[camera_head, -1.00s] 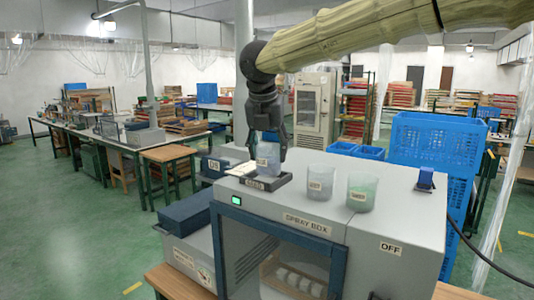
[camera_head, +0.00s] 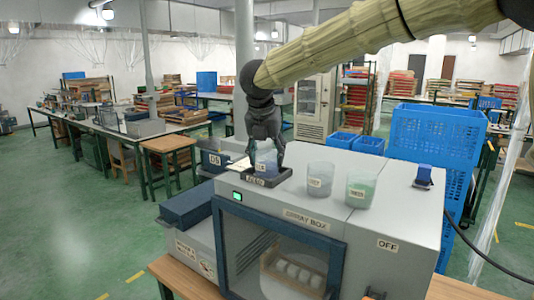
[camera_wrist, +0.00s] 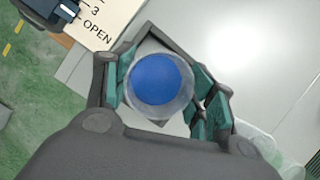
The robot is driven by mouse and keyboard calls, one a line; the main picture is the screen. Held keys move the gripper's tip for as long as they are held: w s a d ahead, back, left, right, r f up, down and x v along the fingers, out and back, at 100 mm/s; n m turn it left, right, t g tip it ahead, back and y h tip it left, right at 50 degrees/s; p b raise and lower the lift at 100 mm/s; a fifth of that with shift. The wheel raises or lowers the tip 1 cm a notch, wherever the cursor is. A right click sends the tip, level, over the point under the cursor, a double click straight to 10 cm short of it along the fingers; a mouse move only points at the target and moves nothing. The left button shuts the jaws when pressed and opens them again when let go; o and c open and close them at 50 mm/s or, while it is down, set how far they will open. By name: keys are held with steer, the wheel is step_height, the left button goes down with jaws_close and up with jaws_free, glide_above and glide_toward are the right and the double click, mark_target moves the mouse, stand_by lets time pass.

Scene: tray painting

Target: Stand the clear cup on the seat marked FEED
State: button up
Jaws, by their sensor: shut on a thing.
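A clear cup (camera_head: 265,163) with a small label is held upright in my gripper (camera_head: 266,154), above or in a dark, low-rimmed seat (camera_head: 284,184). The seat is on the left top of the spray box, and its front label is too small to read surely. In the wrist view the cup (camera_wrist: 188,98) shows from above with blue inside, between the finger pads of my gripper (camera_wrist: 160,88). Whether the cup's base touches the seat floor is hidden by the rim.
Two more labelled cups, a pale one (camera_head: 320,180) and a greenish one (camera_head: 361,190), stand just right on the spray box (camera_head: 390,218). A blue switch (camera_head: 423,177) is at the box's right. Blue crates (camera_head: 435,145) stand behind.

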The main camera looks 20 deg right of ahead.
steer(key=shift+f, duration=0.15)
steer(key=o, duration=1.1)
steer(key=b+v, duration=0.2)
steer(key=v, duration=1)
